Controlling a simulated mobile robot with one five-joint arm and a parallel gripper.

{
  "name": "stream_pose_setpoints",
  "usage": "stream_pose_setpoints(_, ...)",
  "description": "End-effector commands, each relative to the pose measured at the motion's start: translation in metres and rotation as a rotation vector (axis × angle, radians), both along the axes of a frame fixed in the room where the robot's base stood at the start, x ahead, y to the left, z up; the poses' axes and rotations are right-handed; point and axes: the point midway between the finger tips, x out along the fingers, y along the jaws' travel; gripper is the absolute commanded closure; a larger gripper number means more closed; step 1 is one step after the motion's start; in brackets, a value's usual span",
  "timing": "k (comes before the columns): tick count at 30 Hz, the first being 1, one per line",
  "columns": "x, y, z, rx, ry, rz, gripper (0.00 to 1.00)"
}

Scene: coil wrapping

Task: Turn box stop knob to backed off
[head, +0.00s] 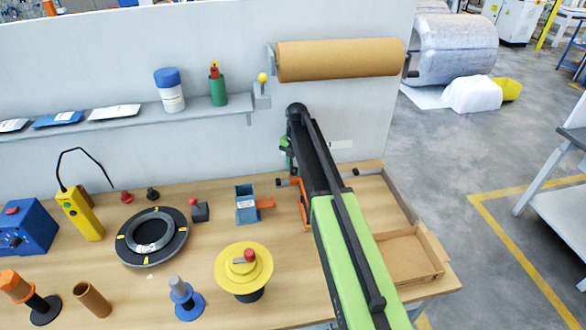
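My arm reaches up from the bottom and bends down at its far end. My gripper (287,155) is mostly hidden behind the arm in the head view, so I cannot see whether its fingers are open or shut. A small dark-ended knob (282,182) sits by an orange part (302,203), close left of the arm. Another dark knob with a pale end (365,171) lies to the right of the arm, by the bench's back edge. I cannot tell which is the box stop knob, how it is set, or whether my gripper touches one.
An open cardboard box (408,256) sits at the bench's right end. A yellow disc with a red knob (244,268), a blue holder (246,206) and a dark ring with a coil (151,238) stand left. A brown roll (340,60) hangs above on the wall panel.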

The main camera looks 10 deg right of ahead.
Motion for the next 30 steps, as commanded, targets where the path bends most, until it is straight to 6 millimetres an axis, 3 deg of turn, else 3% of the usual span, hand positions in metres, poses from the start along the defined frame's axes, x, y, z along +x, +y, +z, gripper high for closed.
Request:
stream_pose_setpoints(1, -0.002, 0.0, -0.001, 0.0, 0.004, 0.0, 0.64)
stream_pose_setpoints(5, -0.001, 0.0, 0.0, -0.001, 0.002, -0.001, 0.48)
stream_pose_setpoints(16, 0.0, 0.0, 0.005, 0.0, 0.0, -0.001, 0.48)
stream_pose_setpoints(30, -0.002, -0.002, 0.076, -0.001, 0.001, -0.001, 0.48)
